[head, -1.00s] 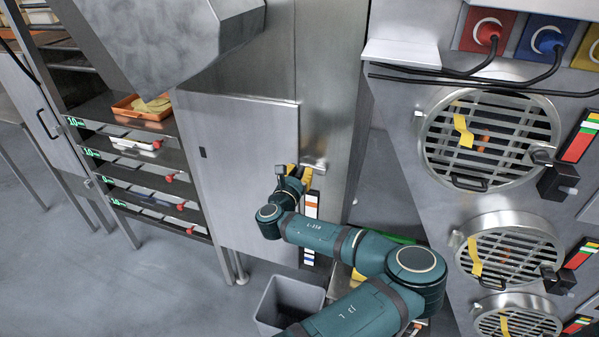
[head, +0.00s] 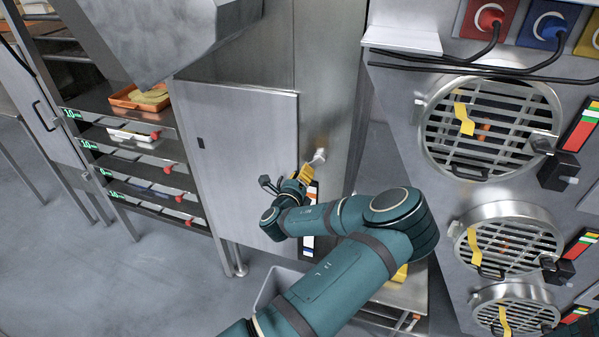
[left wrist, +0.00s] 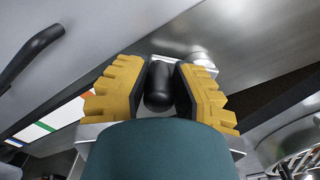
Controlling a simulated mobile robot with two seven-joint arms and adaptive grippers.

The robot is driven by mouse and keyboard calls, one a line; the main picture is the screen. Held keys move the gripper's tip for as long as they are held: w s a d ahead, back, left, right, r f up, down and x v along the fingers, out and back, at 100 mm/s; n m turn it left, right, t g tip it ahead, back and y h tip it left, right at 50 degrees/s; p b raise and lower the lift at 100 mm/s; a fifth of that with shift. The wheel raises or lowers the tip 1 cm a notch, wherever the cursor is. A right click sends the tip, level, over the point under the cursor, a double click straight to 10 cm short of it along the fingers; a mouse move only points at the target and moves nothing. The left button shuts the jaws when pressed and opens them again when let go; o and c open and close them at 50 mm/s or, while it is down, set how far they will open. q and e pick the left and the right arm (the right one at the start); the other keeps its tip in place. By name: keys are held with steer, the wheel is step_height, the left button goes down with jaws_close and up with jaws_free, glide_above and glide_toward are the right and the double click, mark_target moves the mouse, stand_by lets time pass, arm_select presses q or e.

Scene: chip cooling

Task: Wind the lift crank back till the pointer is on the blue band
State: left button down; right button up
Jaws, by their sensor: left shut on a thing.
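The lift crank's silver hub (head: 320,156) sticks out of the steel cabinet's front edge. My left gripper (head: 297,171), with yellow padded fingers, is just below and left of it. In the left wrist view the gripper (left wrist: 160,85) is shut on the black crank handle (left wrist: 158,90), which lies between both fingers. The crank arm is mostly hidden by my gripper. The upright scale (head: 310,222) with orange, white and blue bands is below the hub, partly covered by my arm. It also shows in the left wrist view (left wrist: 50,122). I cannot make out the pointer. My right gripper is not in view.
A slotted rack (head: 130,160) with trays stands at the left. A steel hood (head: 165,35) hangs above the cabinet door (head: 240,140). A grey bin (head: 268,288) is on the floor below. Round grilles (head: 490,128) with black knobs project at the right.

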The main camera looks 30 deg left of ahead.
mark_target(319, 170)
arm_select(q)
steer(key=n, duration=0.1)
steer(key=d+n, duration=0.1)
steer(key=shift+w+f+n+b, duration=0.2)
steer(key=shift+f+n+b, duration=0.1)
steer(key=shift+f+n, duration=0.1)
steer(key=n, duration=0.1)
steer(key=d+n+b, duration=0.1)
steer(key=n, duration=0.1)
steer(key=d+n, duration=0.1)
steer(key=n, duration=0.1)
steer(key=shift+w+f, duration=0.2)
steer(key=shift+f, duration=0.2)
steer(key=shift+w+d+n+b, duration=0.15)
steer(key=shift+d+n+b, duration=0.25)
steer(key=shift+n, duration=0.5)
steer(key=shift+d, duration=0.1)
steer(key=c, duration=0.7)
jaws_free()
steer(key=shift+f, duration=0.1)
steer(key=shift+c, duration=0.2)
